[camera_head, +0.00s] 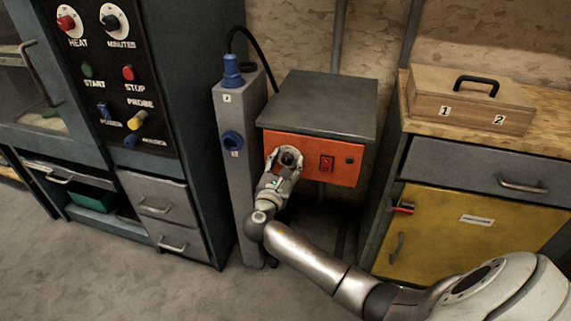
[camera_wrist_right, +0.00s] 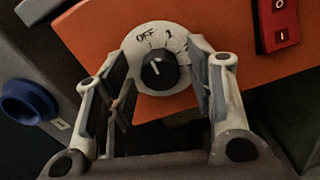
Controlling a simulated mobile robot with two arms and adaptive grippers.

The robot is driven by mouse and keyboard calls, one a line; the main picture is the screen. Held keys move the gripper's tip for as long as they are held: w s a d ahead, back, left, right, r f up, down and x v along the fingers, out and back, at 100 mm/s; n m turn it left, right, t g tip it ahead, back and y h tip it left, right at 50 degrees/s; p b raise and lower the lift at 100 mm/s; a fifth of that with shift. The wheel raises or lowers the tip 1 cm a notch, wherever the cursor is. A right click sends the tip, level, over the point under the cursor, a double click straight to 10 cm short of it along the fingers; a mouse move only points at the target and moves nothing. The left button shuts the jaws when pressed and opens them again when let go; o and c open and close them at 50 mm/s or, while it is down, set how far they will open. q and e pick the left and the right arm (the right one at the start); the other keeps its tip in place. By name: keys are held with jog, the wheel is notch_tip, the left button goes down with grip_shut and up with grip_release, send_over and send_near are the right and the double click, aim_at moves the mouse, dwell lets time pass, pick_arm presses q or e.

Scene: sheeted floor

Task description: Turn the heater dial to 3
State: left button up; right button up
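The heater is a dark-topped box with an orange front panel (camera_head: 340,163). Its black round dial (camera_wrist_right: 159,71) sits on a pale disc in the wrist view, with "OFF" and "1" readable. The dial's white mark points up, near OFF. Other numbers are hidden by the right-hand finger. My right gripper (camera_wrist_right: 160,85) is open, with one finger on each side of the dial and gaps between. In the head view my right gripper (camera_head: 279,172) is in front of the panel's left part, partly covering the dial disc. My left gripper is not in view.
A red rocker switch (camera_head: 326,163) is right of the dial. A grey post (camera_head: 237,160) with blue sockets stands close left of the heater. A cabinet with a yellow door (camera_head: 470,226) is right, with a wooden box (camera_head: 470,100) on top. An oven panel (camera_head: 115,70) is left.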

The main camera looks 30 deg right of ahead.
jog(key=c, duration=0.9)
